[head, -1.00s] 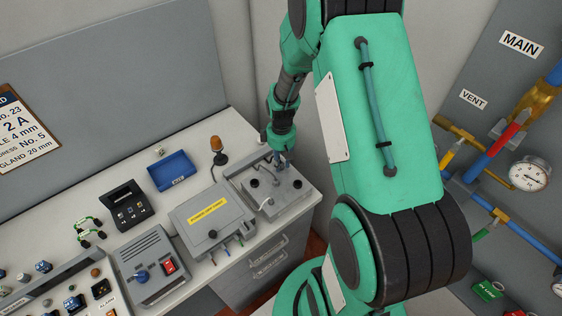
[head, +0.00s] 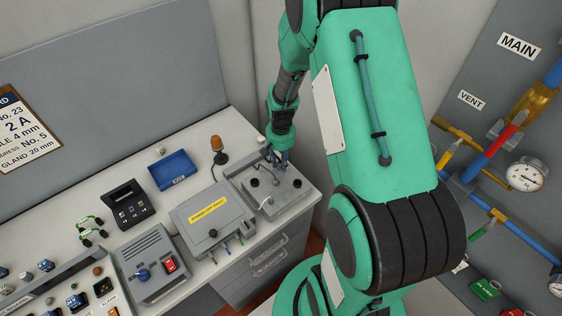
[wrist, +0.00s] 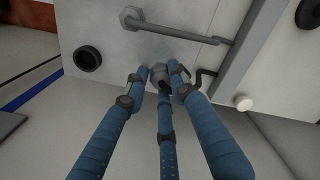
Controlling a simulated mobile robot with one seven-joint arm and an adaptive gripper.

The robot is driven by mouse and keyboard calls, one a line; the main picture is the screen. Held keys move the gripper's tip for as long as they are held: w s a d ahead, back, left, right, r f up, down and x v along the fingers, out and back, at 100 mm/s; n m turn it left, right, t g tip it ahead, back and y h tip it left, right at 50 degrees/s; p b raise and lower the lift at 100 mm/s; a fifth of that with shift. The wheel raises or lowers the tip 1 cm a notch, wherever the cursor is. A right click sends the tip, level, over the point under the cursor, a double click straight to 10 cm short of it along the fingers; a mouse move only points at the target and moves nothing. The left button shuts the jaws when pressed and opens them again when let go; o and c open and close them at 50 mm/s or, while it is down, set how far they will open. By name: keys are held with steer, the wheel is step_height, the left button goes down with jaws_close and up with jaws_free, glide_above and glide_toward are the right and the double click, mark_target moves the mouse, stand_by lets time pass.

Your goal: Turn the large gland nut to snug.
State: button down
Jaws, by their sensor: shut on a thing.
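In the wrist view, the three blue fingers of my gripper (wrist: 160,82) close around a small grey nut (wrist: 158,72) at the edge of a light grey box (wrist: 108,48). The fingertips hide much of the nut, so how far it is threaded in cannot be seen. In the head view my gripper (head: 277,160) reaches down to the back of the same box (head: 288,206), at the right end of the bench. There the nut is hidden by the fingers.
In the wrist view, a grey bar with a hex end (wrist: 180,30) lies close beside the fingers, and a black round fitting (wrist: 87,59) is to the left.

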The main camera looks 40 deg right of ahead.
mark_target(280, 164)
steer(key=m, duration=0.5)
steer(key=shift+s+a+f, duration=0.2)
steer(key=shift+s+a, duration=0.05)
steer(key=shift+a, duration=0.05)
steer(key=c, duration=1.5)
jaws_free()
steer(key=shift+a, duration=0.1)
steer(key=shift+w+r, duration=0.1)
steer(key=shift+w, duration=0.05)
steer(key=shift+r, duration=0.1)
steer(key=shift+w+d+r, duration=0.1)
steer(key=shift+d+r, duration=0.15)
steer(key=shift+r, duration=0.1)
step_height(280, 164, up, 11)
steer(key=shift+r, duration=0.1)
